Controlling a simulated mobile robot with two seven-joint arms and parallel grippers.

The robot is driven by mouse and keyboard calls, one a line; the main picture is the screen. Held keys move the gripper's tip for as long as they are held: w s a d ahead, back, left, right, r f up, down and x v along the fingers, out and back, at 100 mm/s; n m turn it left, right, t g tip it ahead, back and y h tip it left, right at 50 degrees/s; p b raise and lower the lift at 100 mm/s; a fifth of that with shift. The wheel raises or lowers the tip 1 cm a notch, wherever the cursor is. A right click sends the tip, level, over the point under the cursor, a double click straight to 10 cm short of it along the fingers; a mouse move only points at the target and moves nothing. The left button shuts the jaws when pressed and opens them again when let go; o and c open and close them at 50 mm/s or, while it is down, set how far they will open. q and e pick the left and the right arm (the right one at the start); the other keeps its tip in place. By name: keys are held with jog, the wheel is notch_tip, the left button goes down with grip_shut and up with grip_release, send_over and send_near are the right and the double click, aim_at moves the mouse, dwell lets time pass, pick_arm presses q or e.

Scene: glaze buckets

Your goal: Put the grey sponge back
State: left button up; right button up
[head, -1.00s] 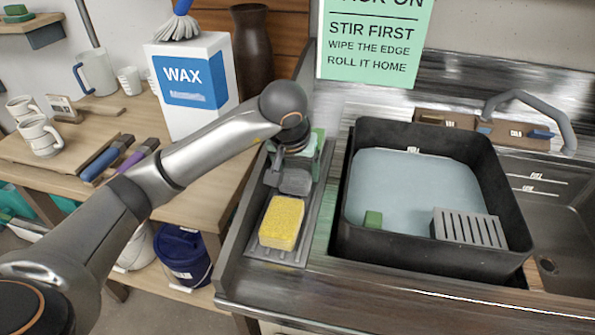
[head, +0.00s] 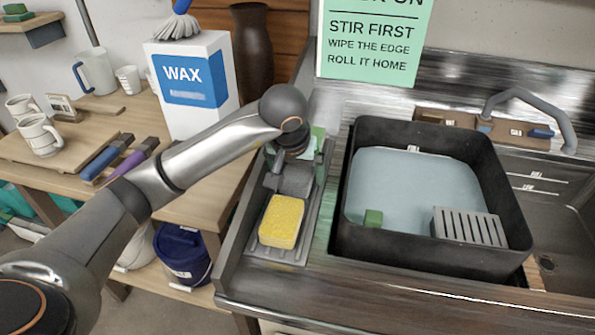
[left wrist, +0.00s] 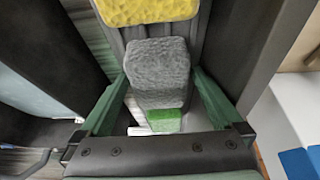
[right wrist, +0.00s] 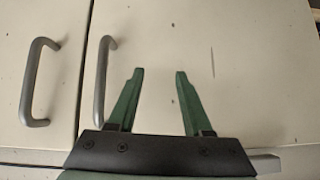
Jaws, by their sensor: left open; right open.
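The grey sponge (head: 297,181) lies in the narrow metal tray (head: 262,252) at the left of the sink unit, just behind the yellow sponge (head: 281,222). My left gripper (head: 290,168) is over the tray at the grey sponge, partly hidden by its own wrist. In the left wrist view the grey sponge (left wrist: 160,66) lies between the spread fingers of my left gripper (left wrist: 160,80), with gaps at its sides. A green block (left wrist: 165,120) shows nearer the palm. My right gripper (right wrist: 152,75) is open and empty before pale cabinet doors.
A WAX box (head: 190,110) stands behind my left arm. The tap (head: 535,105) is at the back right.

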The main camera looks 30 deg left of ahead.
pick_arm(q)
jog(key=shift+r, duration=0.4)
jog(key=p+v, duration=0.1)
jog(key=v, duration=0.9)
jog(key=shift+v, duration=0.8)
pick_arm(e)
jog(key=shift+s+d+r, duration=0.3)
jog(key=shift+s+d, duration=0.15)
jog(key=shift+d, duration=0.1)
pick_arm(q)
jog(key=shift+s, duration=0.1)
pick_arm(e)
jog(key=shift+w+r, duration=0.15)
jog(key=shift+w, duration=0.05)
